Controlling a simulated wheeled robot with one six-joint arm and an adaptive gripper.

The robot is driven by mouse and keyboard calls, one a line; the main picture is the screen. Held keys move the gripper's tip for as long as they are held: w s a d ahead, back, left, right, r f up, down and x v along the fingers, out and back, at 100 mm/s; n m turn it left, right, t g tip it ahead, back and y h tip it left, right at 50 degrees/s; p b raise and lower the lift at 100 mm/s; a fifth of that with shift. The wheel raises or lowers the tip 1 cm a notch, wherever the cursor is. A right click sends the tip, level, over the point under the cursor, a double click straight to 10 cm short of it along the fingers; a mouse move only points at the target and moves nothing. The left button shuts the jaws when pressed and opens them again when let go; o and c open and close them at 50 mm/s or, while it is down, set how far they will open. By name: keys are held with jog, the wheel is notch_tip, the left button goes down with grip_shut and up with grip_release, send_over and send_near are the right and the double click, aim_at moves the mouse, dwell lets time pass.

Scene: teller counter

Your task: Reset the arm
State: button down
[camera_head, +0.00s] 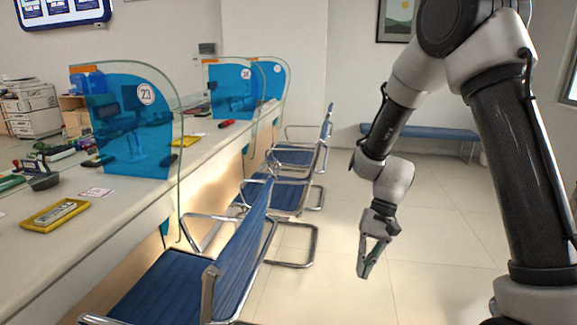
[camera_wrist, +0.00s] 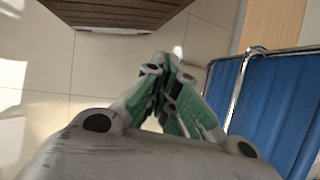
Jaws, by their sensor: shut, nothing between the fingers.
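My gripper (camera_head: 366,270) hangs at the end of my arm in the right half of the head view. It points down over open tiled floor, to the right of the nearest blue chair. In the wrist view its green-lined fingers (camera_wrist: 166,95) come together. The gripper is shut and holds nothing. My arm bends down from the upper right, with the gripper apart from the counter and chairs.
The teller counter (camera_head: 120,206) runs along the left, with blue numbered dividers (camera_head: 130,125) and a yellow tray (camera_head: 37,222). Blue chairs (camera_head: 238,245) line its front. A blue bench (camera_head: 432,133) stands at the back wall. The tiled floor (camera_head: 440,235) between is clear.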

jog(key=s+d+r+n+t+h, duration=0.1)
jog(key=s+d+r+t, duration=0.2)
jog(key=s+d+r, duration=0.2)
jog(key=s+d+r+t+h, duration=0.1)
jog(key=s+d+r+t, duration=0.2)
jog(key=d+r, duration=0.3)
jog(key=s+d+r+n+t+h, duration=0.1)
jog(key=s+d+r, duration=0.5)
jog(key=r, duration=0.7)
jog(key=shift+s+d+r+n+t+h, duration=0.3)
jog(key=shift+d+t+h, duration=0.1)
jog(key=shift+t, duration=0.5)
